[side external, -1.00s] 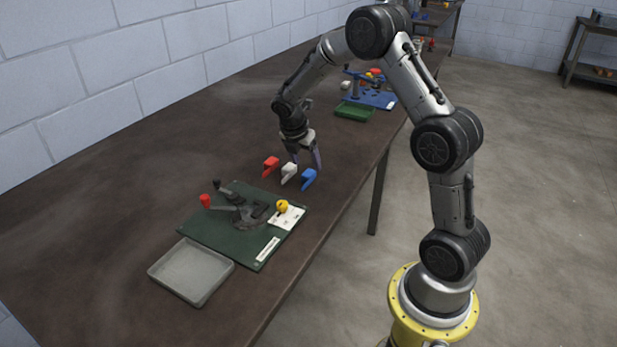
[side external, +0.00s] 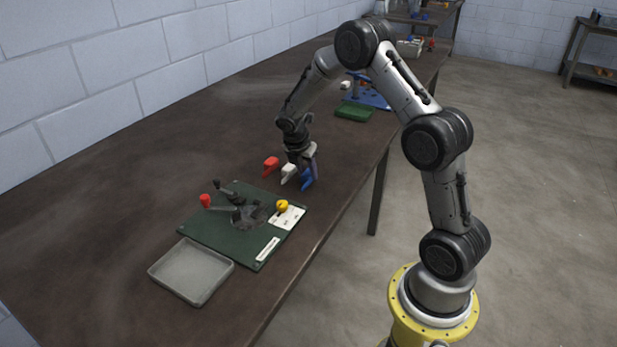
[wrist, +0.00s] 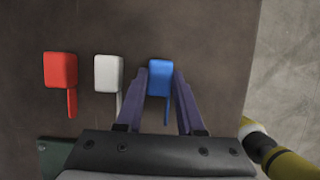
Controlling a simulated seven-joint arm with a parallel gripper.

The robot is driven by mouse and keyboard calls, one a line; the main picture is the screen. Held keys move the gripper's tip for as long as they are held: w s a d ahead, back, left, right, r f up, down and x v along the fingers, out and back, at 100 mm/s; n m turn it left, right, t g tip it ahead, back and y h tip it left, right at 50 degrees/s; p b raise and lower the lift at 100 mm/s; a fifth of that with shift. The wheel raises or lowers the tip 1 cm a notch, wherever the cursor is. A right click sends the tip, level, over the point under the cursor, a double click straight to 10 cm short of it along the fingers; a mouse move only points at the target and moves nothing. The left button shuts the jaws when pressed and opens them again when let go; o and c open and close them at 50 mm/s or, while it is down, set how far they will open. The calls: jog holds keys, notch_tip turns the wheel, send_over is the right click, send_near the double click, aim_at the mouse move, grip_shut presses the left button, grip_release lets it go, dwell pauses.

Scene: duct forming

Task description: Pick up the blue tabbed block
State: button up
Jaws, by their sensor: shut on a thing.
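The blue tabbed block (side external: 307,181) is on the brown table, at the right end of a row of three tabbed blocks. In the wrist view the blue block (wrist: 159,77) sits between the two purple fingers of my gripper (wrist: 160,85), with its thin tab pointing down the picture. My gripper (side external: 305,172) is low at the table and shut on the blue block. The fingers hide part of the block in the side view. Whether it is clear of the table cannot be told.
A white tabbed block (side external: 288,172) stands close to the left of my gripper, and a red one (side external: 271,164) beyond it. A green board (side external: 200,234) with a dark lever fixture and a grey tray (side external: 190,272) lie nearer the camera. The table's right edge is close.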

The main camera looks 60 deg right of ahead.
grip_shut()
jog(key=shift+r, duration=0.1)
